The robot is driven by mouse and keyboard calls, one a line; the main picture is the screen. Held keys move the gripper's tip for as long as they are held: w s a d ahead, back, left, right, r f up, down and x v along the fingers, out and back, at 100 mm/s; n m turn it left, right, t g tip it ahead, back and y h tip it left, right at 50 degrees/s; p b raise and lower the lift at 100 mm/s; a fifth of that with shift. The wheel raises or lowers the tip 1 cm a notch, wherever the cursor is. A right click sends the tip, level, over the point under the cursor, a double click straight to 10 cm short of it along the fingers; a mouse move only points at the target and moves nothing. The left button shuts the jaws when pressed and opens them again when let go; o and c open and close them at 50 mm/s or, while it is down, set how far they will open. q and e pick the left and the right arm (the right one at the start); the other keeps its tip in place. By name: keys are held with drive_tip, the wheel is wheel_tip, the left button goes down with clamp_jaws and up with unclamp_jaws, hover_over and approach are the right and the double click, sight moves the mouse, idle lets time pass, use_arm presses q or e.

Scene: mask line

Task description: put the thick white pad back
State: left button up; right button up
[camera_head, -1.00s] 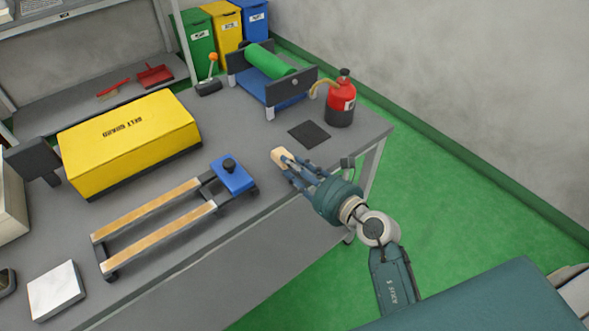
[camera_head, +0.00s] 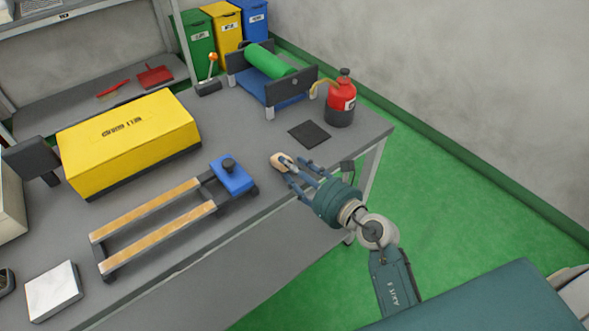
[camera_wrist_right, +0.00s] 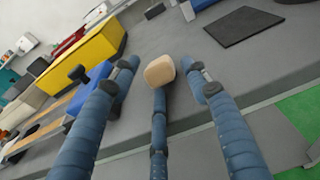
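A small, thick, cream-white pad (camera_head: 281,162) is at the table's front edge area, just left of a flat dark square mat (camera_head: 309,134) and apart from it. My right gripper (camera_head: 297,173) is beside the pad with its fingers spread. In the right wrist view the pad (camera_wrist_right: 159,72) shows between the spread fingers, at the tip of the middle finger. The two other fingers stand clear of it. Whether the middle finger touches it I cannot tell. My left gripper is not in view.
A blue-ended frame with wooden rails (camera_head: 232,177) stands left of the gripper. A red bottle (camera_head: 341,98) and a green roller on a blue stand (camera_head: 270,62) are behind. A yellow box (camera_head: 128,140) and a white block (camera_head: 53,291) are at left.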

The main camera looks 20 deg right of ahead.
drive_tip(key=shift+f, duration=0.15)
drive_tip(key=shift+r, duration=0.3)
drive_tip(key=shift+r+p, duration=0.5)
drive_tip(key=shift+r, duration=0.1)
drive_tip(key=f+v, duration=0.1)
drive_tip(key=v, duration=1)
drive_tip(key=s+d+f+m+g+h, duration=0.1)
drive_tip(key=s+f+m, duration=0.1)
drive_tip(key=f+m, duration=0.8)
drive_tip(key=s+d+f+m+g+h, duration=0.1)
drive_tip(key=s+f+m+g+h, duration=0.15)
drive_tip(key=f+m, duration=0.75)
drive_tip(key=s+d+f+m+g+h, duration=0.1)
drive_tip(key=s+f+m, duration=0.25)
drive_tip(key=f, duration=1.15)
drive_tip(key=s+f+m+g, duration=0.4)
drive_tip(key=s+f+m, duration=0.3)
drive_tip(key=s, duration=0.8)
drive_tip(key=s+f+m+g, duration=0.5)
drive_tip(key=s+f+m, duration=0.2)
drive_tip(key=s+f, duration=0.7)
drive_tip(key=shift+s+a+f+h, duration=0.2)
drive_tip(key=shift+s+a+h, duration=0.1)
drive_tip(key=shift+s+h, duration=0.2)
